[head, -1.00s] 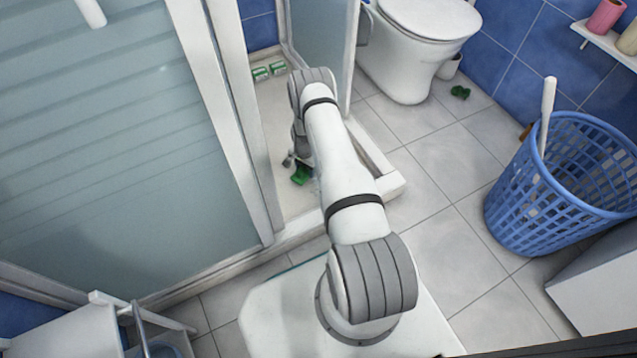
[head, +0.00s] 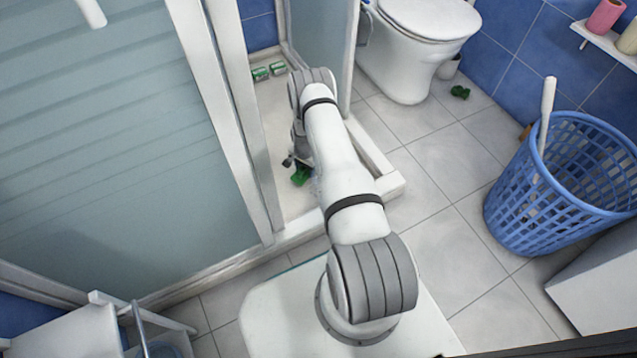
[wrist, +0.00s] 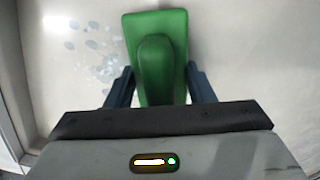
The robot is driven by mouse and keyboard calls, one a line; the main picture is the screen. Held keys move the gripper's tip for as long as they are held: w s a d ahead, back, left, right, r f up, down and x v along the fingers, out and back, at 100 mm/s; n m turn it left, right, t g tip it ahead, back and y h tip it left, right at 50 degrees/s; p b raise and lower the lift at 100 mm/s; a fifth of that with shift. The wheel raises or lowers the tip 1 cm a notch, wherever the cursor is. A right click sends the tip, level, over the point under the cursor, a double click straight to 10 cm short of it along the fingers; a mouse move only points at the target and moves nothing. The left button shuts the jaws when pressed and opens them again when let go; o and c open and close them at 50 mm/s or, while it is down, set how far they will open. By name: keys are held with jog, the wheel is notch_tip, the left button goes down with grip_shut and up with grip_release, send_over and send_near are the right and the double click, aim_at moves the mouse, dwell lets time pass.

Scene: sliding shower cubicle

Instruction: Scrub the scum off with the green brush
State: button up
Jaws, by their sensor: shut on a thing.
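The green brush (wrist: 157,25) is between the fingers of my gripper (wrist: 160,85), which is shut on its raised grip. In the head view the green brush (head: 300,175) shows beside my gripper (head: 297,163), low over the pale shower tray (head: 281,125), just inside the cubicle opening. In the wrist view pale grey-blue scum spots (wrist: 95,55) lie on the tray to the left of the brush. The brush's underside is hidden, so I cannot tell whether it touches the tray. My arm hides part of the tray in the head view.
Frosted sliding panels (head: 110,130) stand left of the opening. The tray's raised white rim (head: 375,160) runs along the right. Two green-and-white items (head: 268,71) lie at the tray's back. A blue basket (head: 560,185) and a toilet (head: 405,50) stand outside to the right.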

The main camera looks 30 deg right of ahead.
jog(key=shift+s, duration=0.1)
dwell(0.3)
jog(key=shift+s+d, duration=0.1)
jog(key=shift+s, duration=3.1)
jog(key=shift+s, duration=1.65)
jog(key=shift+d, duration=0.15)
jog(key=shift+s+d, duration=0.7)
jog(key=shift+d, duration=0.25)
